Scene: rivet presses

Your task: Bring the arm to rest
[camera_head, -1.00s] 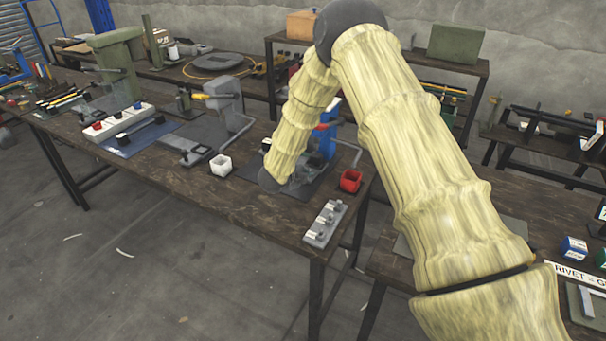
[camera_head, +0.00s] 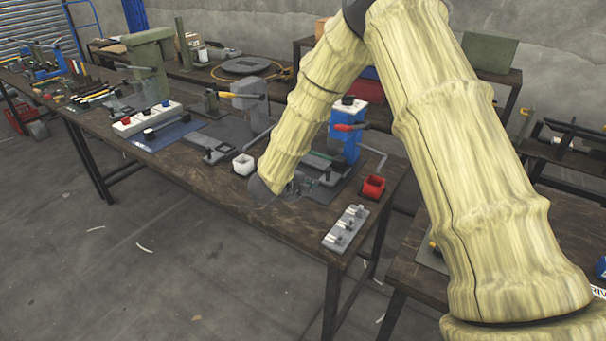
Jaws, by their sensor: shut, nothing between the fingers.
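My arm, in pale wood-like sleeves, rises from the lower right to an elbow at the top and comes down over the long dark workbench (camera_head: 225,200). My gripper (camera_head: 299,185) is small and grey beyond the dark wrist joint, low over the bench front, close to the blue press (camera_head: 346,130). It is shut with nothing seen in it. Its fingertips are hard to make out against the grey press base, so I cannot tell whether it touches anything.
A grey press (camera_head: 249,97) with a yellow-handled lever stands behind. The floor (camera_head: 190,270) in front is clear.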

